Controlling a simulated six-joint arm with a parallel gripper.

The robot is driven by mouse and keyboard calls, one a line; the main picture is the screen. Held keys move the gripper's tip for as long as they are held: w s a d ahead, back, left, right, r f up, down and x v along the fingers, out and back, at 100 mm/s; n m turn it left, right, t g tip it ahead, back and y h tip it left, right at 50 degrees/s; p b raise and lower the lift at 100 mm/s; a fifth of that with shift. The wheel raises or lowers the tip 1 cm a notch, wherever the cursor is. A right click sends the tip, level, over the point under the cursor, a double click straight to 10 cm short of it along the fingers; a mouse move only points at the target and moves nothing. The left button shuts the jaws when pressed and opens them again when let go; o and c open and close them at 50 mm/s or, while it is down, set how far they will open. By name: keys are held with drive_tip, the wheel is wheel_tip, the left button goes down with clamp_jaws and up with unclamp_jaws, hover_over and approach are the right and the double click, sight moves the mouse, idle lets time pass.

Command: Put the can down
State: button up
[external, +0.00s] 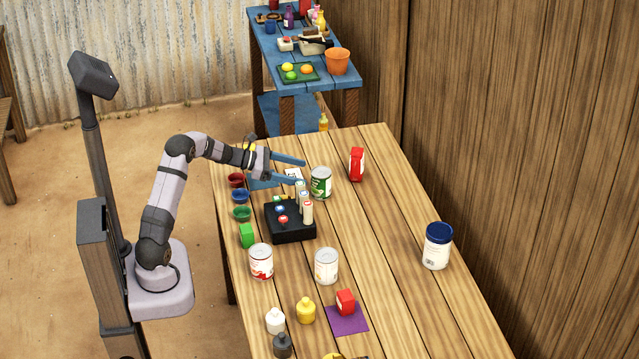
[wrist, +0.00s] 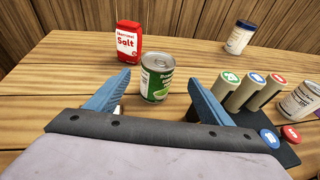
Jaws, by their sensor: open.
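A green-labelled can (external: 321,183) with a silver top stands upright on the wooden table, close to my gripper's fingertips. In the wrist view, the can (wrist: 156,84) shows between and just ahead of the two blue fingers. My gripper (external: 303,172) is open, with a finger toward each side of the can and visible gaps beside it. Two more cans stand nearer the camera, one with a white and red label (external: 261,262) and one pale (external: 326,267).
A black block (external: 291,232) with several upright pale cylinders stands close to the green can. A red salt box (external: 357,164) is beyond it. Small coloured bowls (external: 241,196) line the left edge. A blue-lidded jar (external: 437,247) stands at right; the table's middle right is clear.

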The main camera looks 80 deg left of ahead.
sight(316, 176)
drive_tip(key=shift+s+a+r+g+p, duration=0.1)
drive_tip(key=shift+s+r+g+p, duration=0.1)
drive_tip(key=shift+r+g+p, duration=0.15)
drive_tip(key=shift+a+p+x, duration=0.15)
drive_tip(key=shift+p+x, duration=0.45)
drive_tip(key=shift+x, duration=1.25)
drive_tip(key=shift+a+p+x, duration=0.15)
drive_tip(key=shift+p+x, duration=0.45)
drive_tip(key=shift+x, duration=1.25)
drive_tip(key=c, duration=1.6)
drive_tip(key=shift+r+b, duration=0.6)
drive_tip(key=shift+r, duration=4.55)
